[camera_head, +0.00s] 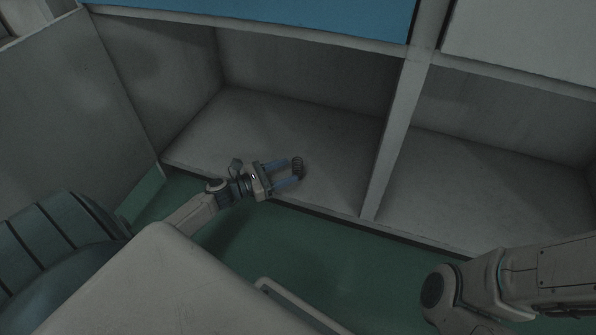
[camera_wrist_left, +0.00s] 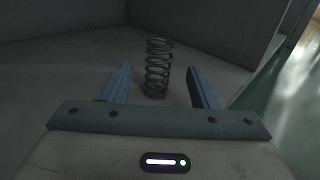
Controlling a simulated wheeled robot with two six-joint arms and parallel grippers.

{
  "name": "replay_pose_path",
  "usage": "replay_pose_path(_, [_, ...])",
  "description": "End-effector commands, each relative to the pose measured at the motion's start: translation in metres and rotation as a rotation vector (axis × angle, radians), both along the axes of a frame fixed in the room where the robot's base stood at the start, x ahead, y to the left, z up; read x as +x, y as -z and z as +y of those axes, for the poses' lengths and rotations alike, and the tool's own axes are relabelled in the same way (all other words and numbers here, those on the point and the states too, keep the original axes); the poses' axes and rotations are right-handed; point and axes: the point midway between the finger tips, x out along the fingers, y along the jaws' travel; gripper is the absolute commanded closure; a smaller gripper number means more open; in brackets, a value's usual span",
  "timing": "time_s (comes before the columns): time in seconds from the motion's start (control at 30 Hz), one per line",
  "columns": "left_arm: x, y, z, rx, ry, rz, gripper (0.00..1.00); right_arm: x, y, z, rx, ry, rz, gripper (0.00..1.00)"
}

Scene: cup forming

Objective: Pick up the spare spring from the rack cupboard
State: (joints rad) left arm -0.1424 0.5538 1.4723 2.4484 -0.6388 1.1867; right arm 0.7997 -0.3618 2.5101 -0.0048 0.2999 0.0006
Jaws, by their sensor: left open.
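The spare spring (camera_head: 298,166) is a dark coil standing upright on the floor of the left compartment of the rack cupboard (camera_head: 340,200), near its front edge. In the left wrist view the spring (camera_wrist_left: 158,68) stands between the two blue fingers, near their tips, with a gap on each side. My left gripper (camera_head: 290,172) is open and reaches in over the front edge of the compartment; it also shows in the left wrist view (camera_wrist_left: 163,85). The right gripper is out of view.
An upright divider (camera_head: 397,130) separates this compartment from an empty right one (camera_head: 480,190). A blue panel (camera_head: 300,12) is above the left compartment. An open grey door (camera_head: 65,105) stands at the left. The compartment around the spring is otherwise bare. The green floor (camera_head: 330,250) lies in front.

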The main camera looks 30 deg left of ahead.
Motion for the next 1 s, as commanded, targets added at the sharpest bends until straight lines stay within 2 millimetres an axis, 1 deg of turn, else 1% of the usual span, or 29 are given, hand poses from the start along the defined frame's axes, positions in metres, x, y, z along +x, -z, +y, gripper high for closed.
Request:
replay_pose_path(0.03, [0.006,0.005,-0.003,-0.001,0.001,-0.004,0.46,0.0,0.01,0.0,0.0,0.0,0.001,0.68])
replay_pose_path(0.1, [0.015,0.005,-0.007,-0.001,0.0,-0.005,0.46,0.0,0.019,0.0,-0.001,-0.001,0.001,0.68])
replay_pose_path(0.2, [0.026,0.004,-0.014,-0.002,0.0,-0.005,0.46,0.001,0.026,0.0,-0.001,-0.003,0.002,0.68])
replay_pose_path(0.37, [0.038,0.001,-0.021,0.0,0.0,-0.002,0.46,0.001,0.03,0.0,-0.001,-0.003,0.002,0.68])
replay_pose_path(0.6, [0.039,0.0,-0.022,0.0,0.0,0.0,0.46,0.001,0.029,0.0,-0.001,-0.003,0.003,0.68])
replay_pose_path(0.67, [0.039,0.0,-0.022,0.0,0.0,0.0,0.57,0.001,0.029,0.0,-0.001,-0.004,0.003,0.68])
replay_pose_path(0.7, [0.039,0.0,-0.022,0.0,0.0,0.0,0.65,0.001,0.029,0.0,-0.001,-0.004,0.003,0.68])
replay_pose_path(0.77, [0.039,0.001,-0.022,0.0,0.0,0.0,0.77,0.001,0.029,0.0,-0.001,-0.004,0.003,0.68])
replay_pose_path(0.8, [0.039,0.001,-0.022,0.0,0.0,0.0,0.85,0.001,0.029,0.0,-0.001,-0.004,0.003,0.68])
replay_pose_path(0.83, [0.039,0.001,-0.022,0.0,0.0,0.0,0.91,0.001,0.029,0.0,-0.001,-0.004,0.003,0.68])
replay_pose_path(0.87, [0.039,0.001,-0.022,0.0,0.0,0.0,0.92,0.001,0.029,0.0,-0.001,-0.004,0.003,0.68])
replay_pose_path(1.0, [0.039,0.001,-0.022,0.001,0.0,-0.001,0.92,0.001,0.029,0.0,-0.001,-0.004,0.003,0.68])
